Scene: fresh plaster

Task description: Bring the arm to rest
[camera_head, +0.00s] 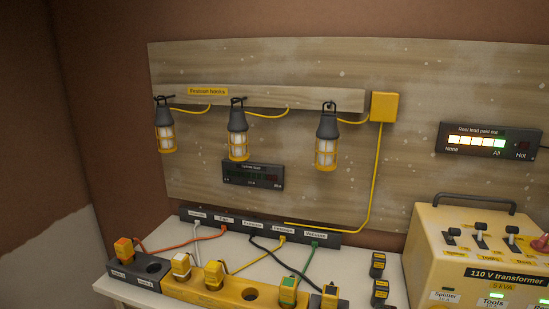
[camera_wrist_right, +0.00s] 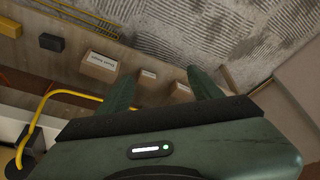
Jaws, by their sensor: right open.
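My right gripper (camera_wrist_right: 162,76) shows in the right wrist view, with its two dark green fingers spread apart and nothing between them. Beyond the fingers are a brown surface and a labelled box (camera_wrist_right: 100,66), which appear apart from the fingers. Neither arm nor gripper shows in the head view. My left gripper is in neither view.
In the head view, three caged lamps (camera_head: 239,130) hang from a wooden rail. Below stand a yellow socket block (camera_head: 225,290) with plugs and a yellow transformer (camera_head: 440,250). The right wrist view shows a yellow tube (camera_wrist_right: 40,115) and ridged grey plaster (camera_wrist_right: 210,35).

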